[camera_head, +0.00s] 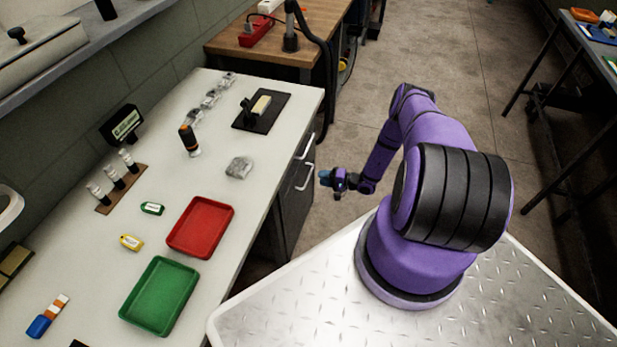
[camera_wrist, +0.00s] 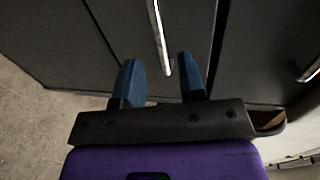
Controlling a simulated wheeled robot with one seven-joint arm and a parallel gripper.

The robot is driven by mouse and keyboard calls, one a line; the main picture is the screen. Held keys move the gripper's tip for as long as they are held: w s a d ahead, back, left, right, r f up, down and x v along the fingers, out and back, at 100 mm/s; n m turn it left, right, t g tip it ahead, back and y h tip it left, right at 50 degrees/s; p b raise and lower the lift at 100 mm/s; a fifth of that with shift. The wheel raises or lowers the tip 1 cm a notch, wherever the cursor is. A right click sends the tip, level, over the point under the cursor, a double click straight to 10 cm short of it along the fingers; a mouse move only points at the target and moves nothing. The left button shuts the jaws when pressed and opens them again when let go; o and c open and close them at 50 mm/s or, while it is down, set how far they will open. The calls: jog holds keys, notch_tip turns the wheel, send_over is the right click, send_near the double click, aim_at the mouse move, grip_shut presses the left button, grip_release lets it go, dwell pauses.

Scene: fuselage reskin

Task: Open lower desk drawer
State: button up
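The lower desk drawer (camera_wrist: 120,30) has a dark front with a silver bar handle (camera_wrist: 160,38); in the head view this handle (camera_head: 304,177) is on the desk's right side, below another one. The drawer front looks flush with the cabinet. My gripper (camera_wrist: 160,78) is open, with its two blue fingers apart and the near end of the handle showing between them. In the head view my gripper (camera_head: 324,178) is just right of the lower handle. I cannot tell whether the fingers reach around the bar or touch it.
The upper drawer handle (camera_head: 305,147) also shows in the wrist view (camera_wrist: 312,70). The white desk top (camera_head: 150,225) above holds a red tray (camera_head: 200,227), a green tray (camera_head: 160,295) and several small items. Open floor (camera_head: 365,150) lies behind the arm, and a dark-legged table stands at right.

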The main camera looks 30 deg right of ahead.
aim_at(309, 175)
jog(key=x, duration=0.6)
jog(key=shift+w+a+f, duration=0.1)
jog(key=shift+w+a, duration=0.1)
jog(key=shift+w, duration=0.15)
jog(key=shift+c, duration=0.2)
grip_shut()
